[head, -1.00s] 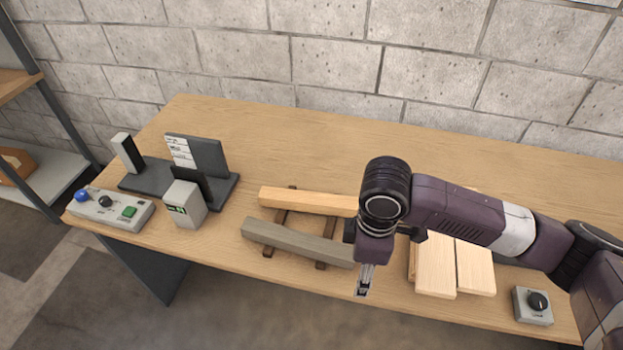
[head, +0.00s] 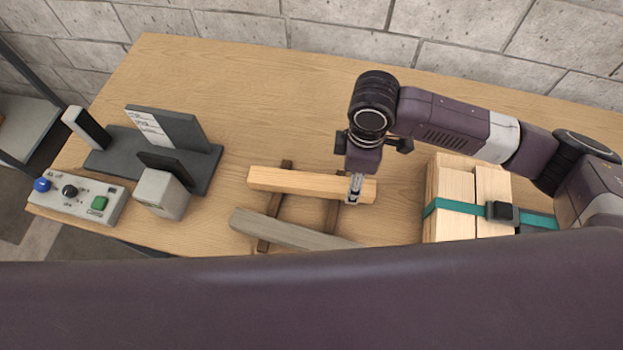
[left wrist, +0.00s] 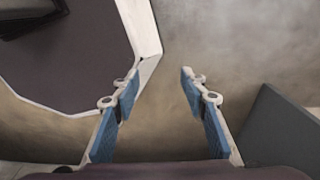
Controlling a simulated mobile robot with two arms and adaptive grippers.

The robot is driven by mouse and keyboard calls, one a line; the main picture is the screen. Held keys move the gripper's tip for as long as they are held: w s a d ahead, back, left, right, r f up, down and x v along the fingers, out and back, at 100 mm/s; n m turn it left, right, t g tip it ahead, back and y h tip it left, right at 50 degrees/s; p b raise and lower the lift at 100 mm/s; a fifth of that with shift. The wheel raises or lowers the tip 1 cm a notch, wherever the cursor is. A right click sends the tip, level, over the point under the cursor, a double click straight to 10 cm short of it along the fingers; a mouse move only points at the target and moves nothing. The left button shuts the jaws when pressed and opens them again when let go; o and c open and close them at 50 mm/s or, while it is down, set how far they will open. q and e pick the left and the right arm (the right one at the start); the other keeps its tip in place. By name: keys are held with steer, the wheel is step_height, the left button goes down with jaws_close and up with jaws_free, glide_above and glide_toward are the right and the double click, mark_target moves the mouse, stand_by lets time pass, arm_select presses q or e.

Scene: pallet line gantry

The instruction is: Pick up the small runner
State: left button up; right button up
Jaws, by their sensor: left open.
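Two wooden bars lie across a pair of dark brown cross pieces (head: 268,232) in the head view; I cannot tell which is the small runner. The light bar (head: 295,181) is at the back. The grey bar (head: 285,231) is at the front, its right part cut off behind my own purple arm link. My right gripper (head: 353,196) points down at the right part of the light bar; contact and jaw opening are unclear. My left gripper (left wrist: 160,80) shows only in the left wrist view, open and empty, with floor between its fingers and no bar there.
Light boards (head: 452,190) under a teal strap (head: 456,207) with a black buckle stand right of the bars. A button panel (head: 78,203), a small grey box (head: 161,194) and a dark stand (head: 118,157) are at left. The table's back middle is clear.

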step_height(320, 180, down, 4)
steer(key=shift+w+a+f+p, duration=0.1)
steer(key=shift+a+p, duration=0.05)
steer(key=shift+p, duration=0.15)
steer(key=c, duration=0.6)
jaws_close()
arm_select(q)
steer(key=shift+w+r, duration=0.5)
steer(key=shift+w, duration=0.35)
arm_select(e)
steer(key=shift+r, duration=0.2)
step_height(320, 180, up, 20)
steer(key=b, duration=0.1)
arm_select(q)
steer(key=shift+w+f, duration=0.15)
steer(key=shift+f, duration=0.35)
arm_select(e)
steer(key=s+d+m, duration=0.2)
steer(key=d+m, duration=0.5)
steer(key=m, duration=0.8)
steer(key=shift+s+d+m, duration=0.2)
steer(key=shift+d+m, duration=0.2)
